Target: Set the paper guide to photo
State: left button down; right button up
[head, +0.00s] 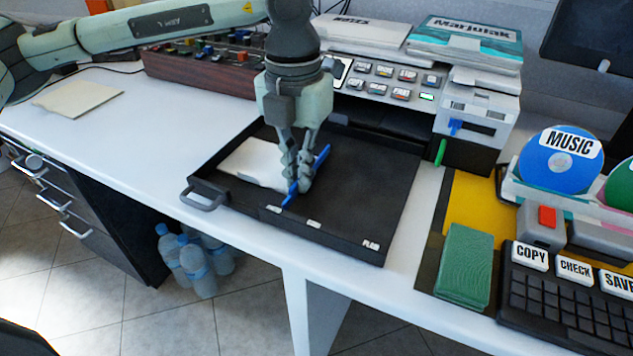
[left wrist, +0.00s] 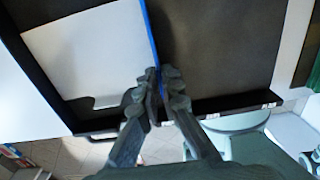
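The black paper tray (head: 350,200) is pulled out on the white table, with white paper (head: 255,160) lying in its left part. The blue paper guide (head: 322,157) stands along the paper's right edge. Its front end lies between the left label (head: 273,209) and the middle label (head: 314,224) on the tray's front rim, nearer the left one. The lettering is too small to read for sure. My left gripper (head: 298,187) points down with its fingers closed on the guide. The left wrist view shows the blue guide (left wrist: 152,40) running between the fingertips (left wrist: 160,76). My right gripper is out of view.
The printer (head: 385,85) with labelled buttons stands behind the tray. A green card stack (head: 465,265), a black keyboard (head: 565,300) and a disc holder with a blue MUSIC disc (head: 560,160) are at right. The tray right of the guide is bare.

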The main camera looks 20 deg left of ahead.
pick_arm(q)
jog(key=c, duration=1.7)
grip_release()
notch_tip(320, 180, up, 12)
